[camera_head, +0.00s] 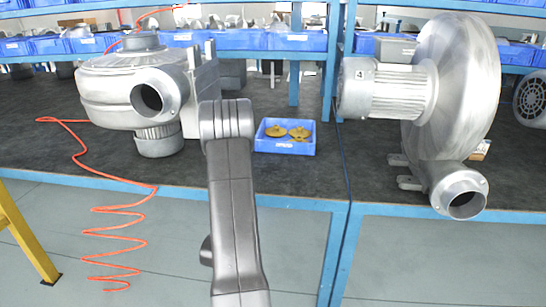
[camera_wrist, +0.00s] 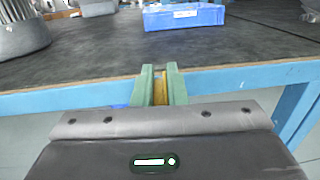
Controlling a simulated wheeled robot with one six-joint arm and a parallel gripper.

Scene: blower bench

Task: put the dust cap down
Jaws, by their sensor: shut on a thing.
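My gripper (camera_wrist: 161,84) shows in the wrist view with its two green fingers shut on a narrow yellow piece, the dust cap (camera_wrist: 160,92), seen edge-on between them. Most of the cap is hidden by the fingers. In the wrist view the gripper appears near the bench's blue front edge. In the head view my arm hides the gripper and the cap. A blue bin (camera_head: 285,146) on the bench, right of my arm, holds two yellow caps (camera_head: 275,131). The same bin shows beyond the fingers in the wrist view (camera_wrist: 184,17).
A grey blower (camera_head: 115,92) stands left on the dark bench (camera_head: 300,185). A larger blower (camera_head: 462,95) with an open outlet (camera_head: 465,204) stands right. An orange coiled hose (camera_head: 120,240) hangs over the front edge. Blue bins (camera_head: 298,40) line the shelf behind. Bench around the bin is clear.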

